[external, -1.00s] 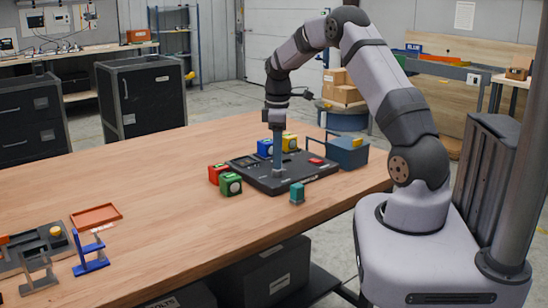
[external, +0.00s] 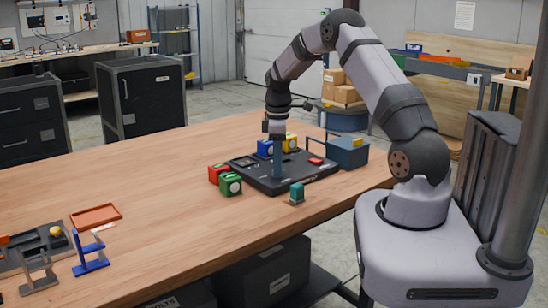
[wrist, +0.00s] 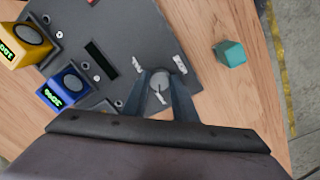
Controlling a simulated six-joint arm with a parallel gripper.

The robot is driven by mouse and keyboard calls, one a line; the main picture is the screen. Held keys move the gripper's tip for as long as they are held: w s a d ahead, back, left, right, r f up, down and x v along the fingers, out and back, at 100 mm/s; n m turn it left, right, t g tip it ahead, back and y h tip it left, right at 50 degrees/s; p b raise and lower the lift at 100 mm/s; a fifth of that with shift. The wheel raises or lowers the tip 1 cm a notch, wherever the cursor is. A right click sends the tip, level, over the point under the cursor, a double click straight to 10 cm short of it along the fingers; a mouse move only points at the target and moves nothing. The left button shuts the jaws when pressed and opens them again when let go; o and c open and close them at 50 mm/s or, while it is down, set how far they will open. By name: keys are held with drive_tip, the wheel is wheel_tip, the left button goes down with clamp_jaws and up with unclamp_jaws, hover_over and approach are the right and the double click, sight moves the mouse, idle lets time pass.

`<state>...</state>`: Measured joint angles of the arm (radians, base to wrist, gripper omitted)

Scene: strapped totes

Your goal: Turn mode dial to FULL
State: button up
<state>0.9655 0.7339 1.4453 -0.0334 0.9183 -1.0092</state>
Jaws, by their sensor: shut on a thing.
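The mode dial (wrist: 160,84) is a round grey knob on the dark control panel (external: 305,176). In the wrist view it lies between the two fingertips of my gripper (wrist: 161,92), which is shut on it. A pale pointer mark shows at its lower edge in that view. Two white labels sit on the panel beyond the dial, one to the left (wrist: 138,63) and one to the right (wrist: 180,64); their words are too small to read surely.
Blue (external: 265,148), yellow (external: 290,142), red (external: 216,173) and green (external: 230,184) boxes stand around the panel. A teal block (external: 297,192) is in front of it, and a blue-grey tote (external: 350,153) is at its right. The table's left-middle is clear.

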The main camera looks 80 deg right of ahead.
drive_tip(key=shift+m, duration=0.4)
drive_tip(key=m+p, duration=0.1)
drive_tip(key=m, duration=1)
drive_tip(key=shift+w+m+g, duration=0.1)
drive_tip(key=shift+m+g, duration=0.2)
drive_tip(key=m, duration=0.5)
drive_tip(key=shift+y+p, duration=0.3)
drive_tip(key=shift+p, duration=0.05)
drive_tip(key=m, duration=0.6)
drive_tip(key=shift+d, duration=0.1)
drive_tip(key=shift+m, duration=0.4)
drive_tip(key=o, duration=1)
drive_tip(key=shift+o, duration=0.2)
